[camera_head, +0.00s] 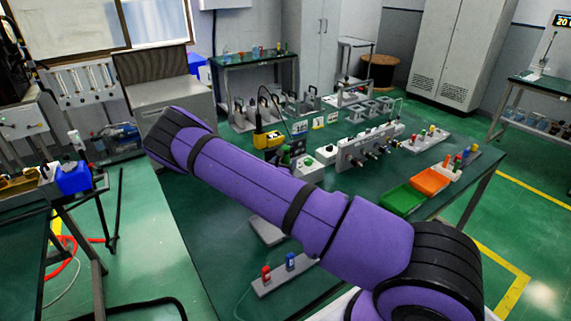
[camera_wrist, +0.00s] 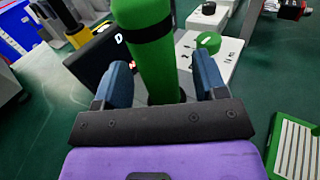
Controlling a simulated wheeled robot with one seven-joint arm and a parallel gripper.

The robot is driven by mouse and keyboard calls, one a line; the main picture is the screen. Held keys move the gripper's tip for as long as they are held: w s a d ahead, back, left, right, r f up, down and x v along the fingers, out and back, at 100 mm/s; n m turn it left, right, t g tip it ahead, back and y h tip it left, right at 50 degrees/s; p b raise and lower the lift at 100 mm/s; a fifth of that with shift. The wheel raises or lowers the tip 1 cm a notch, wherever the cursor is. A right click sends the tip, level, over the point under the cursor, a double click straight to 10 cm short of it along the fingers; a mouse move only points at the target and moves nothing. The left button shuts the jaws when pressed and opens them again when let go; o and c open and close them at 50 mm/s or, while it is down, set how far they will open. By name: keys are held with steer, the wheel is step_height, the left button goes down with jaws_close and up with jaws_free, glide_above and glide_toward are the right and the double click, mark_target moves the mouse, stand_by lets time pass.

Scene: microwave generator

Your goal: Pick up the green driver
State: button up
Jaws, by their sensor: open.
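The green driver (camera_wrist: 150,50) stands as a thick green cylinder with a black band in the wrist view. My gripper (camera_wrist: 161,82) is open, with one blue fingertip on each side of the driver's lower part. I see no clear grip on it, and contact is hard to tell. In the head view a small green upright thing (camera_head: 285,155), likely the driver, shows just above my purple arm. My gripper is hidden in that view.
A black box with a yellow-black tool (camera_wrist: 78,32) is left. Green (camera_head: 402,200) and orange (camera_head: 429,181) trays lie on the crowded green table's right side.

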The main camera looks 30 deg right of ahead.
steer(key=x, duration=0.2)
steer(key=shift+w+d, duration=0.25)
steer(key=shift+d, duration=0.05)
steer(key=c, duration=1.1)
